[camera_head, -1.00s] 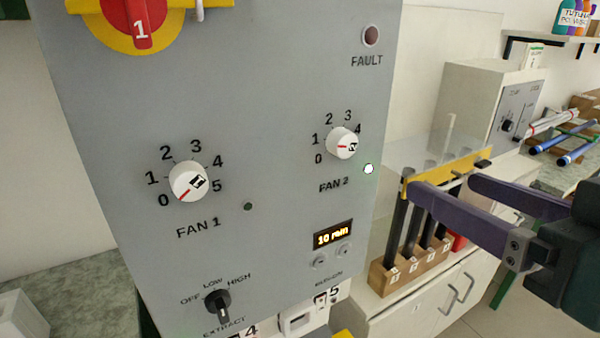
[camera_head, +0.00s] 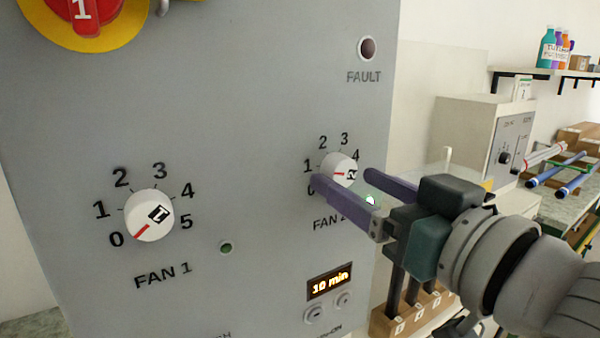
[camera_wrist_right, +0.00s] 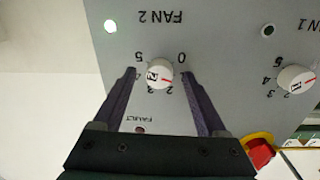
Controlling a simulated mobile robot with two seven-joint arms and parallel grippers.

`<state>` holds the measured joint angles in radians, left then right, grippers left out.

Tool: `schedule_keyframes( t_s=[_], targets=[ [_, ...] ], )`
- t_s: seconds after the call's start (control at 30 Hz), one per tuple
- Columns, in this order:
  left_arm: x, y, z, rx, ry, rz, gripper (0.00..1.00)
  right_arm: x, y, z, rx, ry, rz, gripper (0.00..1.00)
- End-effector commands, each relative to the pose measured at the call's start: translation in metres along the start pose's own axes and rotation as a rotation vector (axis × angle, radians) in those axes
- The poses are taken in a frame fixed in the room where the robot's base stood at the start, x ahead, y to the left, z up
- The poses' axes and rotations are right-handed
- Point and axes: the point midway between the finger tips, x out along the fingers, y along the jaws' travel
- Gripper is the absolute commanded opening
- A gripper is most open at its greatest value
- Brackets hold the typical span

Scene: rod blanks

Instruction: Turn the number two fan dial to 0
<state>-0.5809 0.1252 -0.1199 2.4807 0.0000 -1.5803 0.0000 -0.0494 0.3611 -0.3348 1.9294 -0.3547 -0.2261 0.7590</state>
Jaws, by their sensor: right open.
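The FAN 2 dial (camera_head: 339,167), a white knob with a "2" label and a red pointer line, is on the grey panel (camera_head: 230,100). Its pointer faces left, roughly towards 1. My right gripper (camera_head: 344,179) is open, its purple fingers reaching towards the panel, one to each side of the dial. In the right wrist view, upside down, the dial (camera_wrist_right: 159,74) lies between the fingertips with a gap on both sides. I cannot tell how far the tips overlap it in depth. The near finger hides part of the 0 in the head view. My left gripper is out of view.
The FAN 1 dial (camera_head: 149,215) is to the left, its pointer towards 0. A red and yellow main switch (camera_head: 82,12) is at upper left. A timer display (camera_head: 330,282) is below FAN 2. A wooden rod rack (camera_head: 405,312) stands below my right arm.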

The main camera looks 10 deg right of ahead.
Motion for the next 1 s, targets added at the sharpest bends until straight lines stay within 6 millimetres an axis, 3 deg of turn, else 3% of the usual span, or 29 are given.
schedule_keyframes(
  t_s=[0.4, 1.0],
  targets=[
    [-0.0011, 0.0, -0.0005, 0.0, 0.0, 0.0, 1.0, 0.0103, -0.0001, 0.0002, -0.001, 0.0, 0.0, 0.75],
    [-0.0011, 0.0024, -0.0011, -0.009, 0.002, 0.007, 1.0, 0.01, -0.0001, 0.0002, -0.001, 0.0, 0.0, 0.08]
  ],
)
